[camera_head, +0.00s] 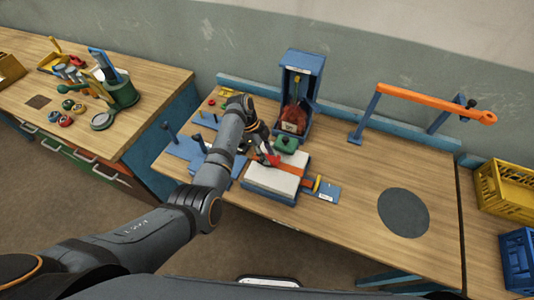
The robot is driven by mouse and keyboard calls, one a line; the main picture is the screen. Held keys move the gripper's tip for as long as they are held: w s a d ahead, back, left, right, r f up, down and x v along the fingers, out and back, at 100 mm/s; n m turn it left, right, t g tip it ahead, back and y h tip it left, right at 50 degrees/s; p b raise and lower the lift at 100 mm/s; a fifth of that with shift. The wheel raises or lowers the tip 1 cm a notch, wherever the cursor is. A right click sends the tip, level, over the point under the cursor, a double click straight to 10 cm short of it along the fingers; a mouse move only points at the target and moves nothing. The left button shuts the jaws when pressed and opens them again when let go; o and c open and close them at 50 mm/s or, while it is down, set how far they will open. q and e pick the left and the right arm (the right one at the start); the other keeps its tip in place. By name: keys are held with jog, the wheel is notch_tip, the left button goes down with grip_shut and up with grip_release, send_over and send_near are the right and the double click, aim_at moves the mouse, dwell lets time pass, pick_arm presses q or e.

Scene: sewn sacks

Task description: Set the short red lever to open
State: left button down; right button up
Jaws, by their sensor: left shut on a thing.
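My left gripper (265,148) reaches in from the left over the wooden table and is shut on the short red lever (272,160). The lever is small in the picture and partly hidden by the fingers, so I cannot tell its exact angle. It is beside a green block (285,144), at the back edge of a white pad (270,183) with an orange band across it. My right gripper is not in view.
Behind stands a blue upright frame (301,66) with a reddish sack (294,118) inside. An orange bar (430,101) on blue posts is at the back right. A yellow handle (317,183) is right of the pad. The tabletop around the dark disc (403,212) is clear.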

pick_arm(q)
jog(key=shift+a, duration=0.1)
jog(key=shift+w+a+g+h+b, duration=0.15)
jog(key=shift+a+g+h+b, duration=0.15)
jog(key=shift+h+b, duration=0.5)
jog(key=h+b, duration=0.2)
jog(key=b, duration=0.1)
jog(key=a+g+h+b, duration=0.1)
jog(key=b, duration=0.2)
jog(key=shift+w+h+b, duration=0.2)
jog(key=shift+h+b, duration=0.15)
jog(key=shift+h, duration=0.05)
jog(key=shift+a+r+g+h+b, duration=0.2)
jog(key=shift+r+g+h+b, duration=0.3)
jog(key=shift+b, duration=0.55)
jog(key=shift+f, duration=0.1)
